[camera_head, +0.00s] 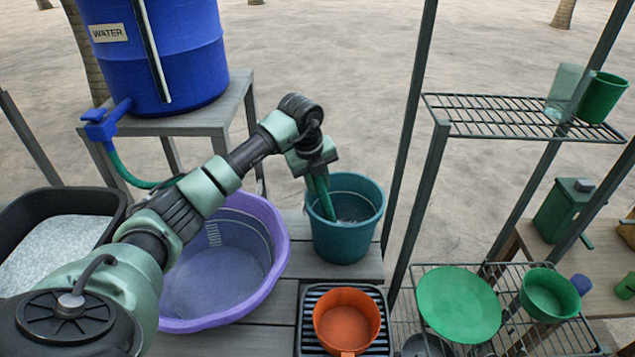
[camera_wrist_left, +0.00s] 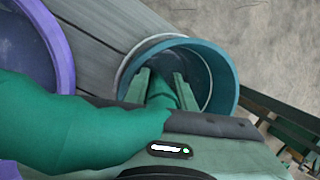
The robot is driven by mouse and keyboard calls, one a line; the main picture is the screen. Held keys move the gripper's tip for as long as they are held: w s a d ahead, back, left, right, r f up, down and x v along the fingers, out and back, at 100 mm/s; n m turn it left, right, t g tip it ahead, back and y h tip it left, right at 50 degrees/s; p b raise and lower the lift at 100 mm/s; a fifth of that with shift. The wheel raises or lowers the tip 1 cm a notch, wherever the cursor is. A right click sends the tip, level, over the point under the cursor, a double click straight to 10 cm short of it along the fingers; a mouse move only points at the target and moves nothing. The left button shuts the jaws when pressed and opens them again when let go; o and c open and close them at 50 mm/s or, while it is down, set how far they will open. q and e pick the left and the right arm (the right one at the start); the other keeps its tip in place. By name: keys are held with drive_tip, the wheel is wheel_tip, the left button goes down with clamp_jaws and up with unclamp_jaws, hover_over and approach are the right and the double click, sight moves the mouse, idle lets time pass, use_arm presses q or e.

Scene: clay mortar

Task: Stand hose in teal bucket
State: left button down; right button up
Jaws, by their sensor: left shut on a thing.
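The teal bucket (camera_head: 346,235) stands on the grey slatted bench, right of the purple basin. My left gripper (camera_head: 320,180) is over the left part of its mouth, pointing down. It is shut on the green hose (camera_head: 322,198), whose end reaches down inside the rim. In the left wrist view the hose (camera_wrist_left: 80,125) comes in from the left and passes between the fingers (camera_wrist_left: 166,90) into the mouth of the bucket (camera_wrist_left: 225,80). The hose's tip is hidden. My right gripper is out of view.
A blue water barrel (camera_head: 190,60) with a tap (camera_head: 105,122) stands on a stand at upper left. A purple basin (camera_head: 225,255) and a black tub (camera_head: 60,200) sit left of the bucket. An orange pot (camera_head: 346,318) is in front. A wire rack (camera_head: 490,112) stands right.

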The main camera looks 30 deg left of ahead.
use_arm(q)
drive_tip(key=c, duration=1.1)
unclamp_jaws()
drive_tip(key=shift+s+d+f, duration=0.1)
drive_tip(key=shift+d+f, duration=0.1)
drive_tip(key=shift+f, duration=0.2)
drive_tip(key=shift+s+f, duration=0.1)
drive_tip(key=shift+s, duration=0.05)
drive_tip(key=o, duration=0.5)
drive_tip(key=shift+s, duration=0.1)
drive_tip(key=shift+o, duration=0.2)
drive_tip(key=shift+r+p, duration=0.5)
drive_tip(key=shift+r, duration=0.15)
drive_tip(key=p+v, duration=0.1)
drive_tip(key=v, duration=0.1)
drive_tip(key=p+v, duration=0.2)
drive_tip(key=w+p+v, duration=0.1)
drive_tip(key=p+v, duration=0.1)
drive_tip(key=v, duration=0.1)
drive_tip(key=shift+a+r, duration=0.15)
drive_tip(key=shift+r, duration=0.05)
drive_tip(key=shift+p+v, duration=1.05)
drive_tip(key=shift+v, duration=0.45)
